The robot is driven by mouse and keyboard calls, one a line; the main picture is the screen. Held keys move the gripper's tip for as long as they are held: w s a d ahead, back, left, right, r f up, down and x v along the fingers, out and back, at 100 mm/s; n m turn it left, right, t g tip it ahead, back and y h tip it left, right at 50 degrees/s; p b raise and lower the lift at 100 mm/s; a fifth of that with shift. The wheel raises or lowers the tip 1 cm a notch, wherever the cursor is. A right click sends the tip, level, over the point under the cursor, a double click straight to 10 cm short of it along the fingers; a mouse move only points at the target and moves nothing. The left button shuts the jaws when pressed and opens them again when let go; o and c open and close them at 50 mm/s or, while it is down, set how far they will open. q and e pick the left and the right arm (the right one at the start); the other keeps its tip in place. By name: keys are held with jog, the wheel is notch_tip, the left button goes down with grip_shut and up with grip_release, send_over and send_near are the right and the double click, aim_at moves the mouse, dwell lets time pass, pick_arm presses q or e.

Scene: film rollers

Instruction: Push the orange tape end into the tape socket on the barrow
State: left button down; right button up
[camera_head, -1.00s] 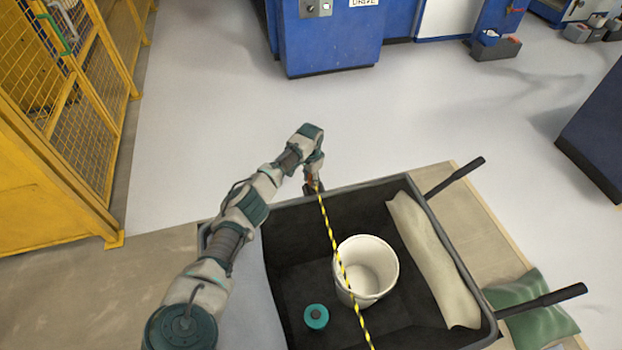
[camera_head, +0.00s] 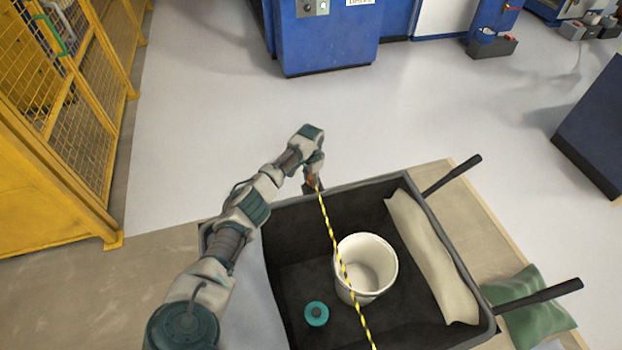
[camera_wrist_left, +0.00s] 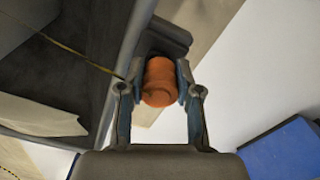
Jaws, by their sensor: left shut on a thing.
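The orange tape end (camera_wrist_left: 160,82) is between the fingers of my left gripper (camera_wrist_left: 160,90) in the left wrist view, and the gripper is shut on it. In the head view my left gripper (camera_head: 312,184) is at the far rim of the dark barrow (camera_head: 290,225). The yellow-and-black tape (camera_head: 332,235) runs from the gripper across the barrow toward the bottom of the picture. A dark block on the rim (camera_wrist_left: 168,40) lies right behind the orange end; I cannot tell whether it is the socket or whether they touch. My right gripper is not in view.
Inside the barrow are a white bucket (camera_head: 366,268), a teal roll (camera_head: 316,313) and a cream sack (camera_head: 432,255). Two dark handles stick out to the right, one over a green cushion (camera_head: 535,308). A yellow mesh fence (camera_head: 85,100) stands at left.

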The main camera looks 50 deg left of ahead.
pick_arm(q)
jog(key=shift+d+f, duration=0.2)
jog(key=shift+f, duration=0.2)
jog(key=c, duration=0.7)
grip_release()
jog(key=shift+a, duration=0.1)
jog(key=shift+r, duration=0.1)
notch_tip(320, 180, up, 12)
jog(key=shift+a+f, duration=0.1)
jog(key=shift+f, duration=0.1)
jog(key=shift+w, duration=0.1)
